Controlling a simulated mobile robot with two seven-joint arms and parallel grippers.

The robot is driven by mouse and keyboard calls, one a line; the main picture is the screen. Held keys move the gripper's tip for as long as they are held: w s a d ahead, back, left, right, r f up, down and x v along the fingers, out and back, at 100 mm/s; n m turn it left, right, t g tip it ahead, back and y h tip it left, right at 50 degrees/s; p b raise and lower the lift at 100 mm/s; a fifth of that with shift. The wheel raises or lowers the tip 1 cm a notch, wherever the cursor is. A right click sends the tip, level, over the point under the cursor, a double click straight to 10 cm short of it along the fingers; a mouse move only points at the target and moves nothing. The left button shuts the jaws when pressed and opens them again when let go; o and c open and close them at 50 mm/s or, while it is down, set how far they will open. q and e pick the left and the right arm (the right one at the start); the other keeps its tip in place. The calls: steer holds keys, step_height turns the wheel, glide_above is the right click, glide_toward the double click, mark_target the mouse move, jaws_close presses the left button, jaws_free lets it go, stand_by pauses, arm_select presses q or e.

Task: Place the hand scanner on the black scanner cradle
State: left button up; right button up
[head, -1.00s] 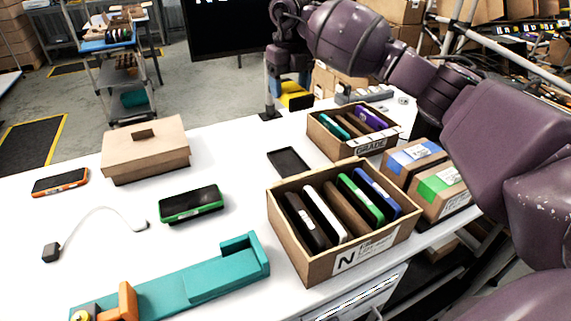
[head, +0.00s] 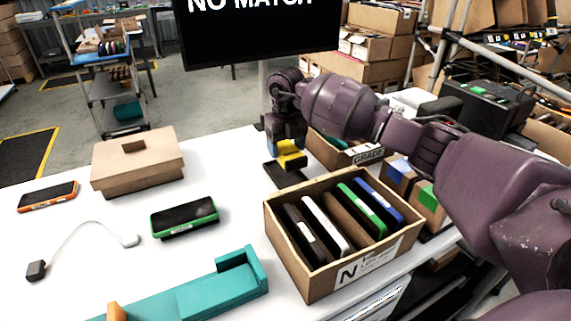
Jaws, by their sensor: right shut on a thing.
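The yellow hand scanner (head: 291,155) is in my right gripper (head: 287,142), whose fingers are shut on it and point down. The gripper hides the upper part of the scanner. The black scanner cradle (head: 271,176) lies flat on the white table, behind the open carton. The scanner is right at the cradle in the picture and covers part of it. I cannot tell whether the two touch. My left gripper is not in view.
An open carton (head: 317,283) of several phones stands in front of the cradle, with a GRADE carton (head: 368,156) behind it to the right. A teal fixture (head: 215,293), green phone (head: 184,217), lidded box (head: 138,165) and orange phone (head: 47,196) stand left. Bare table lies left of the cradle.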

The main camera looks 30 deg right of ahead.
step_height(320, 180, down, 6)
steer(key=shift+r+b, duration=0.15)
steer(key=shift+b, duration=0.25)
steer(key=shift+r, duration=0.1)
steer(key=o, duration=0.8)
steer(key=shift+f, duration=0.2)
steer(key=shift+r, duration=0.1)
